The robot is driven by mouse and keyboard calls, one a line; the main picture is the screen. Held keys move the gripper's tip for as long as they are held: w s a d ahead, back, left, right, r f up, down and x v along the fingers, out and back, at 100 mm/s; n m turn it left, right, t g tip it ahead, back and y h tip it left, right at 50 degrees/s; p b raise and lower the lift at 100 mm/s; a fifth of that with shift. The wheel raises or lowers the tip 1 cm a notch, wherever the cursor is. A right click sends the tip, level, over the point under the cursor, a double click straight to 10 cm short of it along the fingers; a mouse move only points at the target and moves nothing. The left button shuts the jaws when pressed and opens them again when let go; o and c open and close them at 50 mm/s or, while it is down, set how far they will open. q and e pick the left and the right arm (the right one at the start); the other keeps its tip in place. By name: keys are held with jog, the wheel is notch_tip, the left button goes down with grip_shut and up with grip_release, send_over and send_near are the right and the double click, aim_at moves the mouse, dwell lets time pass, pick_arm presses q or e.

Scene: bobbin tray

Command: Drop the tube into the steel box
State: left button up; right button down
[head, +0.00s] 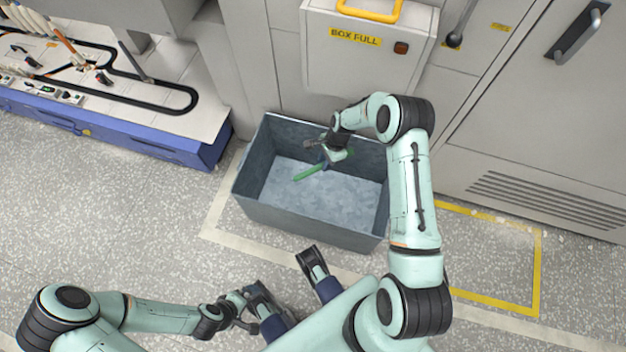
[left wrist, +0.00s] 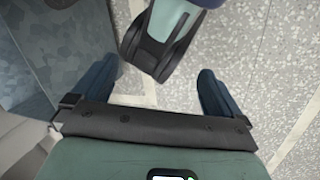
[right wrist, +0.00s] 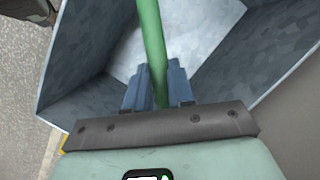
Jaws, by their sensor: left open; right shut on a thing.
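The tube is a thin green rod (head: 310,172); it also shows in the right wrist view (right wrist: 152,42). My right gripper (head: 324,160) is shut on it, with both blue fingers (right wrist: 155,88) against its sides. The tube sticks out beyond the fingertips, over the inside of the steel box. The steel box (head: 300,222) is a grey open-topped bin on the floor, and its bottom looks bare. Its walls show in the right wrist view (right wrist: 85,60). My left gripper (left wrist: 155,95) is open and empty, low at the front, outside the box.
A cabinet with a "BOX FULL" label (head: 355,37) and yellow handle stands behind the box. A machine bed with a blue side (head: 100,125) is at the left. Yellow tape (head: 538,270) marks floor at the right. Speckled floor at the left is clear.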

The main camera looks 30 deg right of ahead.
notch_tip(320, 180, down, 6)
jog(key=b, duration=0.3)
jog(key=shift+r, duration=0.1)
jog(key=c, duration=0.9)
grip_release()
pick_arm(q)
jog(key=w+a+f+t+y, duration=0.1)
jog(key=w+a+f, duration=0.1)
jog(key=w+f, duration=0.2)
jog(key=shift+w+a+t, duration=0.3)
jog(key=shift+w, duration=0.3)
pick_arm(e)
jog(key=p+v, duration=0.2)
jog(key=v, duration=1.1)
jog(key=shift+r, duration=0.25)
pick_arm(q)
jog(key=shift+g+h, duration=0.4)
jog(key=shift+g, duration=0.3)
jog(key=s+r, duration=0.1)
jog(key=s+d+r, duration=0.1)
jog(key=s, duration=0.1)
jog(key=s+d+r, duration=0.1)
jog(key=shift+s+r, duration=0.1)
jog(key=shift+s, duration=0.05)
